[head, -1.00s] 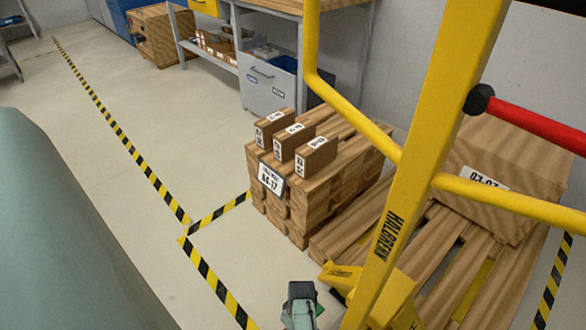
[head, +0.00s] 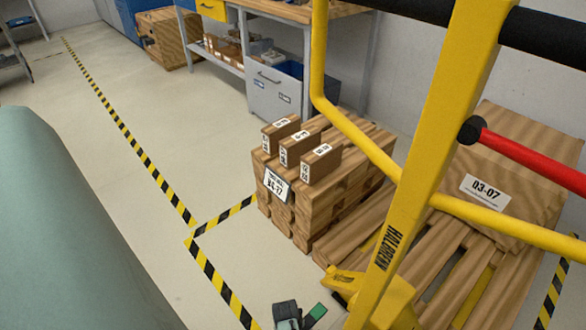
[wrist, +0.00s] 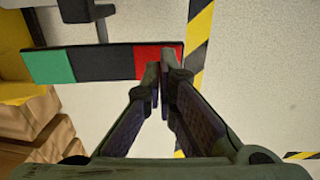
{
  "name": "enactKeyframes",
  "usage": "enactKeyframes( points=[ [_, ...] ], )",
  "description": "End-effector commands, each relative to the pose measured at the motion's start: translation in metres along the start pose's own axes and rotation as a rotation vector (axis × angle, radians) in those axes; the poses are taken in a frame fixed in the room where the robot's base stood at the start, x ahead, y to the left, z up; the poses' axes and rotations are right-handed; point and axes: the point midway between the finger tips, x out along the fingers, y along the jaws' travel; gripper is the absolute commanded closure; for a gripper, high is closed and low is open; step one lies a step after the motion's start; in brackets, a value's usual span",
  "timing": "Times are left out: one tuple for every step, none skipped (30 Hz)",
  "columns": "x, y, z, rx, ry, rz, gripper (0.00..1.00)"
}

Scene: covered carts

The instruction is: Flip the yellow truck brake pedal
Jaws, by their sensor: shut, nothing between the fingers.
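The brake pedal (wrist: 105,63) is a flat bar with green, black and red sections, low beside the yellow truck (head: 425,160). In the wrist view its green end is at left and its red end at right. My gripper (wrist: 159,70) is shut and empty, with its fingertips at the red end; I cannot tell whether they touch it. In the head view, a green end shows at the bottom edge beside a dark grey part, and the fingertips cannot be made out.
A yellow-black floor stripe (head: 215,285) runs past the pedal. Open floor (head: 190,120) lies to the left; a workbench stands behind.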

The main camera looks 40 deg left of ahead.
Motion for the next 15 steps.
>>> enactKeyframes(
  points=[
    [-0.019,0.003,-0.001,0.001,0.000,0.000,1.00],
    [-0.025,0.004,-0.002,0.001,0.000,0.001,1.00],
    [-0.028,0.003,-0.003,0.002,0.003,0.001,1.00],
    [-0.033,0.001,-0.002,0.002,0.003,0.001,1.00],
    [-0.041,0.001,-0.002,0.002,0.003,0.002,1.00],
    [-0.050,0.000,-0.002,0.002,0.003,0.002,1.00],
    [-0.057,-0.001,-0.002,0.001,0.003,0.002,1.00],
    [-0.064,-0.001,-0.002,0.001,0.003,0.002,1.00],
    [-0.072,-0.002,-0.002,0.001,0.003,0.002,1.00],
    [-0.078,-0.002,-0.002,0.001,0.003,0.002,1.00],
    [-0.084,-0.003,-0.002,0.001,0.002,0.001,1.00],
    [-0.090,-0.004,-0.002,0.001,0.003,0.001,1.00],
    [-0.095,-0.004,-0.002,0.001,0.001,0.001,1.00],
    [-0.099,-0.004,-0.002,0.001,0.002,0.001,1.00],
    [-0.103,-0.005,-0.002,0.000,0.001,0.001,1.00]
  ],
)
